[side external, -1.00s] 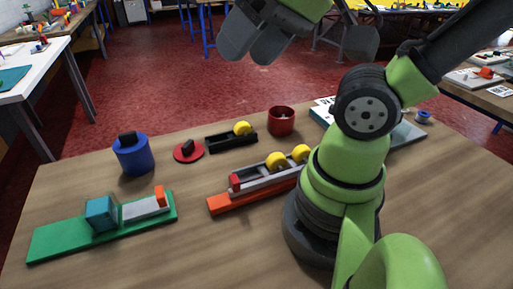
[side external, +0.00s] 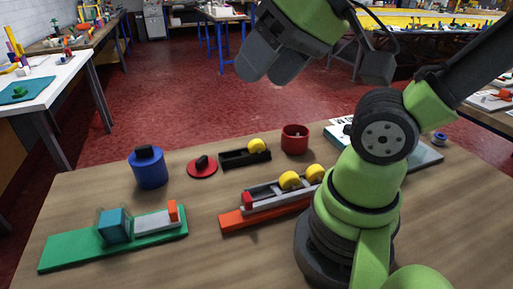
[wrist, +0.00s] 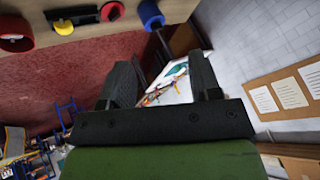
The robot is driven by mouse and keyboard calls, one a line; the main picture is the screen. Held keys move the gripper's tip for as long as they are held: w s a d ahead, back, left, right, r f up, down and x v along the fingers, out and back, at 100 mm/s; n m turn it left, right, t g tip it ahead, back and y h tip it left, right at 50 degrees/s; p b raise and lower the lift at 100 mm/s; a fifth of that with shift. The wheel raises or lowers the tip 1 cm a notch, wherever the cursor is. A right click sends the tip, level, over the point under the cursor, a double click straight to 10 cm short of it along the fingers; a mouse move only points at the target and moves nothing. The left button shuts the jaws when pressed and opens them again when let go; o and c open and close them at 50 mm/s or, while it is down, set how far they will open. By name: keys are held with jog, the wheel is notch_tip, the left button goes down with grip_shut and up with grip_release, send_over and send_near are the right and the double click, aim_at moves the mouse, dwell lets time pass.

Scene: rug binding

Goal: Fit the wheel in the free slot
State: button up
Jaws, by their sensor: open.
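A yellow wheel (side external: 257,146) sits at the right end of a black tray (side external: 235,159). Two more yellow wheels, one left (side external: 290,180) and one right (side external: 316,172), sit in a grey rack (side external: 262,196) on an orange base (side external: 243,219). The rack's left part, by a red end block (side external: 248,200), looks empty. My arm hides its right end. My gripper (side external: 265,75) is open and empty, high above and behind the table objects. In the wrist view its two fingers (wrist: 160,70) are apart with nothing between them; the tray's yellow wheel (wrist: 63,27) shows at upper left.
A red cup (side external: 295,140) stands right of the tray. A red disc with a black knob (side external: 202,168) and a blue cylinder (side external: 150,170) stand left of it. A green board with a blue block (side external: 115,226) lies at front left. Bare table lies between them.

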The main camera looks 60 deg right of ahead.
jog(key=w+d+f+n+g+h, duration=0.2)
jog(key=w+d+n, duration=0.2)
jog(key=w+d, duration=0.3)
jog(key=n+g, duration=0.5)
jog(key=n, duration=0.4)
send_over(260, 141)
notch_tip(260, 141, down, 17)
jog(key=shift+w+d+f, duration=0.1)
jog(key=shift+d, duration=0.05)
notch_tip(260, 141, down, 4)
jog(key=shift+r, duration=0.25)
notch_tip(260, 141, down, 6)
jog(key=shift+r, duration=0.1)
jog(key=c, duration=0.6)
